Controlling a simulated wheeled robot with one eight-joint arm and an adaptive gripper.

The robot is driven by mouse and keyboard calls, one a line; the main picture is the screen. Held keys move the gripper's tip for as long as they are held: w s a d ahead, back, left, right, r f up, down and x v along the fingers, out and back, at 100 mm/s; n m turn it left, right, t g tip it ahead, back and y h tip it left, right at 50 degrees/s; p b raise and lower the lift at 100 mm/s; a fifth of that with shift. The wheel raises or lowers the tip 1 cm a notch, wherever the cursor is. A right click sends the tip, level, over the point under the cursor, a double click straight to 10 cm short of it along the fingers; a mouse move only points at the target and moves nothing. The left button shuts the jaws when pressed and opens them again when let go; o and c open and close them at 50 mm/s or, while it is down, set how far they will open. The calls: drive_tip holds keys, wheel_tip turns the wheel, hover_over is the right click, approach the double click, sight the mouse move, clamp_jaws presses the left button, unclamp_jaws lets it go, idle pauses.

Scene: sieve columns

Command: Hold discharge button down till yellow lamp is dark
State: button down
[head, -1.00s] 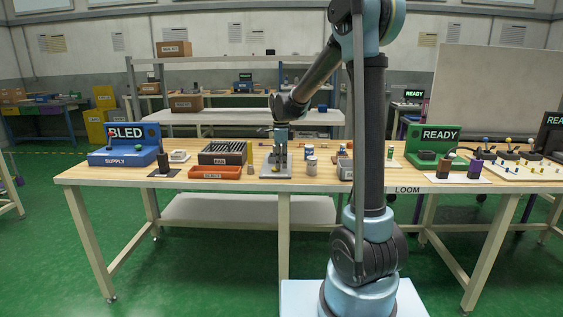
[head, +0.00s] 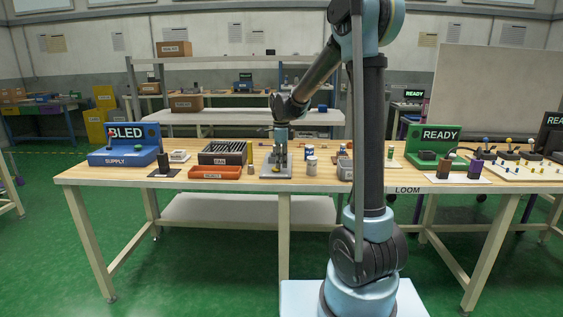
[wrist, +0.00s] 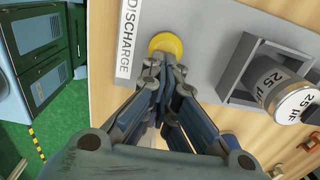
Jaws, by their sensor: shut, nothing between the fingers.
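A round yellow piece (wrist: 166,43) sits on a grey plate (wrist: 205,22) beside a white label reading DISCHARGE (wrist: 128,38). I cannot tell from the picture whether it is lit. My gripper (wrist: 160,68) is shut and empty, pointing down at the plate. Its fingertips overlap the near edge of the yellow piece in the wrist view; I cannot tell whether they touch it. In the head view, my gripper (head: 282,158) is over the same grey plate (head: 268,173) on the bench. No separate yellow lamp can be made out.
A can marked 25 µF (wrist: 280,88) lies in a grey holder (wrist: 240,68) right of the fingers. In the head view, an orange tray (head: 214,173) and dark slotted box (head: 222,153) stand left of the plate. Small cans (head: 311,166) stand close on its right.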

drive_tip(key=shift+w+r, duration=0.85)
drive_tip(key=shift+r, duration=0.1)
wheel_tip(320, 180, up, 12)
drive_tip(key=s, duration=0.1)
drive_tip(key=shift+s, duration=0.35)
drive_tip(key=s+d+f+n, duration=0.2)
drive_tip(key=s+d+n, duration=0.3)
drive_tip(key=s+d, duration=0.4)
drive_tip(key=s+d+f+n, duration=0.3)
drive_tip(key=s+f+n, duration=0.1)
drive_tip(key=s+f, duration=0.2)
drive_tip(key=s+d+f+n+t, duration=0.1)
drive_tip(key=s+d+f+n, duration=0.3)
drive_tip(key=s, duration=0.5)
drive_tip(key=s+d+f+n+t, duration=0.1)
drive_tip(key=s+d+f+n, duration=0.3)
drive_tip(key=s+f, duration=0.4)
drive_tip(key=shift+s+f+n, duration=0.15)
drive_tip(key=shift+f+n, duration=0.4)
drive_tip(key=shift+n, duration=0.35)
